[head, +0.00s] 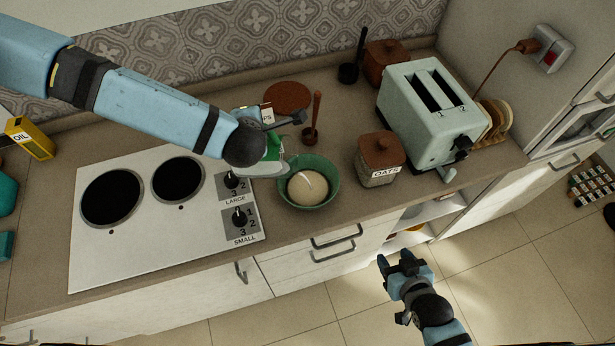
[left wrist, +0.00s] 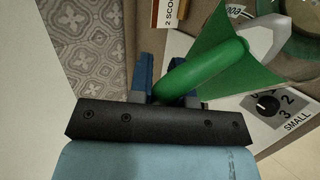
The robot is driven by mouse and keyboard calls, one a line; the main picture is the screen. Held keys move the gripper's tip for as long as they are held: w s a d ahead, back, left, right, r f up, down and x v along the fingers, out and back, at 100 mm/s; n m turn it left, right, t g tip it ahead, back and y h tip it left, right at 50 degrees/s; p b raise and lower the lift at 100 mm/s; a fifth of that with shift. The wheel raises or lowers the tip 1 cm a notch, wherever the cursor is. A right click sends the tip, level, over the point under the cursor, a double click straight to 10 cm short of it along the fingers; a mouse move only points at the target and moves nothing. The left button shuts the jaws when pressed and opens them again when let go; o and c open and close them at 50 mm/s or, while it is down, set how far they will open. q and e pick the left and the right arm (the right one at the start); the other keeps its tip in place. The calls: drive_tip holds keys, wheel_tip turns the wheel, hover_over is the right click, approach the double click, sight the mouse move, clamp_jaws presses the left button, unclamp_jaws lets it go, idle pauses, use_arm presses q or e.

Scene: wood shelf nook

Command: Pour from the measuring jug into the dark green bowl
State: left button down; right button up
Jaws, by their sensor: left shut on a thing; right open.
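The measuring jug (head: 272,153), green with a pale lower part, is tilted at the left rim of the dark green bowl (head: 331,179). My left gripper (left wrist: 168,88) is shut on its green handle (left wrist: 205,68); my wrist hides part of the jug in the head view. The jug's green body (left wrist: 243,38) and pale lip also show in the left wrist view. The bowl stands upright on the counter with a cream-coloured mass (head: 306,188) in it. I cannot tell whether anything flows from the jug. My right gripper (head: 402,262) is open and empty above the floor.
The hob (head: 130,245) lies left of the bowl. An oats jar (head: 380,160) and a pale green toaster (head: 428,110) stand to its right. A wooden-handled tool (head: 314,120) stands behind the bowl, near a brown round mat (head: 287,97). Drawer handles (head: 335,236) project below the counter.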

use_arm(q)
drive_tip(key=shift+d+r, duration=0.15)
drive_tip(key=shift+d, duration=0.35)
drive_tip(key=shift+s, duration=0.15)
drive_tip(key=shift+d+r, duration=0.15)
drive_tip(key=shift+d, duration=0.25)
drive_tip(key=shift+y, duration=0.3)
